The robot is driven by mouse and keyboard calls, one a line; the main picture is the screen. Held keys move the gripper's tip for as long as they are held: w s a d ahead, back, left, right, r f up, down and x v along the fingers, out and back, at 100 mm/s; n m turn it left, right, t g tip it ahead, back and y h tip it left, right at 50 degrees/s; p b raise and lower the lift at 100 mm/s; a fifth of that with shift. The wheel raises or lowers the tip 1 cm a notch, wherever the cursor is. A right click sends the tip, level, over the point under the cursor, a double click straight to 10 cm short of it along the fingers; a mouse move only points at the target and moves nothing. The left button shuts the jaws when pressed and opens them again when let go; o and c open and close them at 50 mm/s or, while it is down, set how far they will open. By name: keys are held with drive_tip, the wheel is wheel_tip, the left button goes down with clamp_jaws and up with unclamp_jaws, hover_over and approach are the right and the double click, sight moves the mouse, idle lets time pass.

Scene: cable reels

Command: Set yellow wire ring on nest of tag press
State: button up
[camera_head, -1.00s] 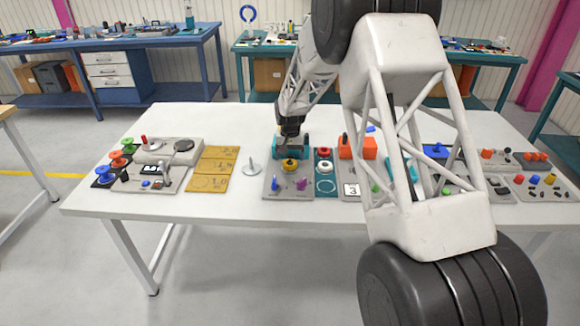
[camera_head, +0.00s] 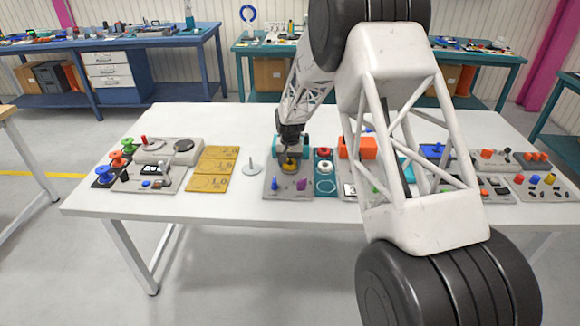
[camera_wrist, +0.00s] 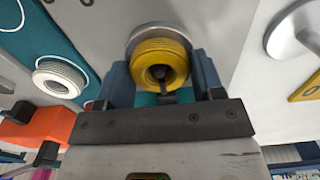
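The yellow wire ring (camera_wrist: 160,64) is between the two blue-grey fingers of my gripper (camera_wrist: 163,78) in the wrist view, with a finger against each side. A dark pin-like part shows in its hole. Behind the ring is the round silver nest (camera_wrist: 133,42); whether the ring rests fully on it I cannot tell. In the head view the yellow ring (camera_head: 290,167) is on or just above the grey base of the tag press (camera_head: 271,192), under my gripper (camera_head: 290,156). The teal press body (camera_head: 306,144) stands behind.
A blue peg (camera_head: 274,183) and a purple part (camera_head: 301,184) stand at the base's front. To the right, a teal mat (camera_head: 324,174) carries a red ring (camera_head: 324,152) and a white ring (camera_head: 325,166). A silver spindle (camera_head: 251,169) stands left. My arm hides part of the right side.

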drive_tip(key=c, duration=0.3)
drive_tip(key=shift+r, duration=3.75)
drive_tip(key=shift+c, duration=0.2)
drive_tip(key=d+m, duration=0.2)
drive_tip(key=d, duration=0.7)
drive_tip(key=d+f+m, duration=0.1)
drive_tip(key=d+m, duration=0.1)
drive_tip(key=d, duration=0.7)
drive_tip(key=d+m, duration=0.2)
drive_tip(key=d, duration=0.7)
drive_tip(key=shift+f, duration=0.25)
